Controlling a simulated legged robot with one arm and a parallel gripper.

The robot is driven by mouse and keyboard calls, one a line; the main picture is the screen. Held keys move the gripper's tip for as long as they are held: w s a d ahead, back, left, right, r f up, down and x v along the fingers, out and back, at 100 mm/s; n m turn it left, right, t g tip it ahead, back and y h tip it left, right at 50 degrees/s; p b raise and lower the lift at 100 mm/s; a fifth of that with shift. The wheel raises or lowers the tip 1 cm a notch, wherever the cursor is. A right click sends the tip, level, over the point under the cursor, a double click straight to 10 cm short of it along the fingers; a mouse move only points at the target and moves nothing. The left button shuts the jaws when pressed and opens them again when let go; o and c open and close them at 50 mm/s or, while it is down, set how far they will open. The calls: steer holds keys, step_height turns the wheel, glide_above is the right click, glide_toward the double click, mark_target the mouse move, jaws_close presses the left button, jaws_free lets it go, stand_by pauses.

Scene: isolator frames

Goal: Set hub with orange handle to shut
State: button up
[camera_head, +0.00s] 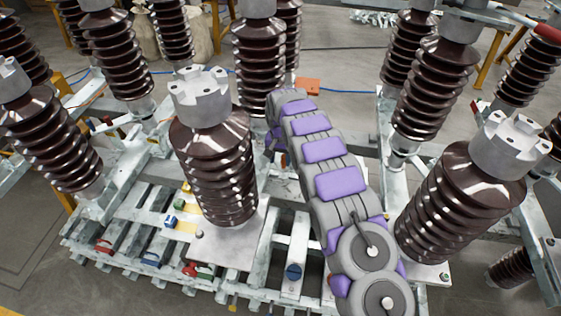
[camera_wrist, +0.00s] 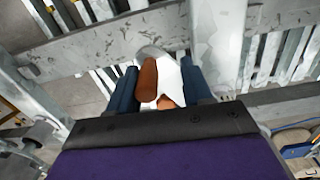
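In the wrist view, an orange-brown handle (camera_wrist: 147,80) sits between the two blue fingers of my gripper (camera_wrist: 160,88), close to the left finger. A white piece (camera_wrist: 172,78) lies right beside the handle, and a smaller orange part shows just below. A grey rounded hub (camera_wrist: 151,52) shows behind the handle, partly covered by it. The fingers are apart, with a gap to the right finger; contact with the handle cannot be made out. In the head view my grey and purple arm reaches away among the insulators, and its gripper and the handle are hidden.
Brown ribbed insulators (camera_head: 215,165) (camera_head: 465,190) stand close on both sides of my arm. A galvanised steel frame (camera_head: 130,235) carries red (camera_head: 104,246) and blue (camera_head: 293,272) knobs. In the wrist view a steel beam (camera_wrist: 105,45) crosses behind the hub.

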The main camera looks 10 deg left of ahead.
steer(key=shift+d+f, duration=0.2)
steer(key=shift+f, duration=0.15)
steer(key=shift+d, duration=0.9)
steer(key=shift+a+f, duration=0.15)
steer(key=shift+a, duration=0.7)
steer(key=c, duration=0.5)
steer(key=shift+w+d, duration=0.1)
steer(key=shift+d, duration=0.3)
jaws_close()
